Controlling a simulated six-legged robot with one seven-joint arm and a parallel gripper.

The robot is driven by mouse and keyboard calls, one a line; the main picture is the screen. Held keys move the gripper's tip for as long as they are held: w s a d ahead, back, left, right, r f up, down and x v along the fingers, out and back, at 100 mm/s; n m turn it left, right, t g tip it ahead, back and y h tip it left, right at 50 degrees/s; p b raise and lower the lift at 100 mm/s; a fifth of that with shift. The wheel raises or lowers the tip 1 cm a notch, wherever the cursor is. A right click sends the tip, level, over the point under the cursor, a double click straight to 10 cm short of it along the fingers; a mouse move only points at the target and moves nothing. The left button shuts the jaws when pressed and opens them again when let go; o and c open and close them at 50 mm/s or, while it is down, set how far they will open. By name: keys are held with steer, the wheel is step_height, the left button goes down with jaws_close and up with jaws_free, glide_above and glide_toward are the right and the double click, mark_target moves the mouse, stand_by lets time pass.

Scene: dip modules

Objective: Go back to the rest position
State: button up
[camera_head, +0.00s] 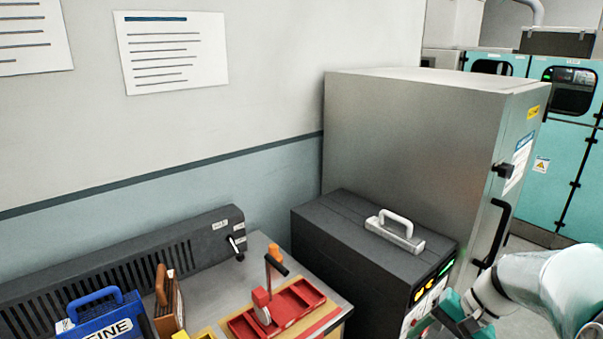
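My arm (545,290) reaches in from the right edge at the lower right. Its end, my gripper (452,318), shows as dark and teal parts at the bottom edge, in front of the dark box with lit buttons. The picture's edge cuts off part of it, so I cannot tell whether the fingers are open or shut. I see nothing clearly held in it.
A dark box (345,237) with a pale handle (395,230) stands before a tall grey cabinet (410,130). Left of it, a bench (262,255) bears a red tray (300,296), a blue bin (100,315) and a brown holder (168,300). Teal machines (560,165) stand behind.

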steer(key=s+a+r+n+t+h, duration=0.4)
steer(key=s+a+r+n+h, duration=0.2)
steer(key=s+a+r, duration=0.3)
steer(key=s+a+n, duration=0.1)
steer(key=a, duration=0.1)
steer(key=shift+a+r+t, duration=0.35)
steer(key=shift+a+t, duration=0.05)
stand_by(0.4)
